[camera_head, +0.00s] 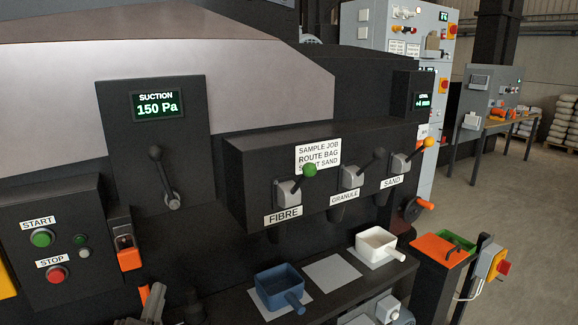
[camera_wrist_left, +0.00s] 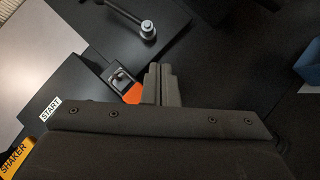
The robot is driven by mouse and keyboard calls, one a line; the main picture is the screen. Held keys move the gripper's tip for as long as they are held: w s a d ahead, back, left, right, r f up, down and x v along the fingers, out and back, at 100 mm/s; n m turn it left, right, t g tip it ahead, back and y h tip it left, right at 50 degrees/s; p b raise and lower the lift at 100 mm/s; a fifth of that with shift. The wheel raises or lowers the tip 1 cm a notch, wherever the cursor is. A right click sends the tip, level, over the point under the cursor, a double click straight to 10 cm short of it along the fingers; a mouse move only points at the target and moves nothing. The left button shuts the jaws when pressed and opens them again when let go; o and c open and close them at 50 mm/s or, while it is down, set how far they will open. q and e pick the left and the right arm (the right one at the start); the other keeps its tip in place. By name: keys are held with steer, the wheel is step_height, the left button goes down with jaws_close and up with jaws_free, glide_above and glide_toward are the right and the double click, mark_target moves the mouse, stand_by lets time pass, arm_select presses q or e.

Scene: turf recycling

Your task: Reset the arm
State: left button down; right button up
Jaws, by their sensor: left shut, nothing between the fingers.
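My left gripper (camera_head: 150,303) shows at the bottom edge of the head view, partly cut off, below the orange latch on the machine front. In the left wrist view its two grey fingers (camera_wrist_left: 161,84) are together and empty. They point towards the dark panel, and the orange latch (camera_wrist_left: 124,86) shows just left of them. Most of the left arm is outside the head view. My right gripper is not in view.
The control box with START and STOP buttons (camera_head: 42,238) stands left, beside the orange latch (camera_head: 129,257). A suction lever (camera_head: 163,178) is above. A blue scoop (camera_head: 279,289) and a white scoop (camera_head: 376,244) sit on the shelf, under the FIBRE, GRANULE and SAND levers.

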arm_select(q)
steer(key=s+d+f+m+g+h, duration=0.3)
steer(key=s+f+m+g, duration=0.3)
steer(key=m, duration=0.4)
steer(key=s+d+f+m+g+h, duration=0.3)
steer(key=s+f+m+g, duration=0.2)
steer(key=s+f+m, duration=0.35)
steer(key=s+a+f+m+g+y, duration=0.3)
steer(key=s+a+f+g+y, duration=0.15)
steer(key=s, duration=0.35)
steer(key=s+a+f+m+g+y, duration=0.35)
steer(key=s+a, duration=0.25)
steer(key=s, duration=0.2)
step_height(320, 180, down, 28)
steer(key=a+g+h+b, duration=0.1)
steer(key=b, duration=0.2)
steer(key=s+d+f+g+b, duration=0.1)
steer(key=s+f+b, duration=0.2)
steer(key=s+f, duration=1.2)
step_height(320, 180, down, 3)
steer(key=shift+s+d+f+n, duration=0.15)
steer(key=shift+s+f+n, duration=0.05)
steer(key=shift+n, duration=0.2)
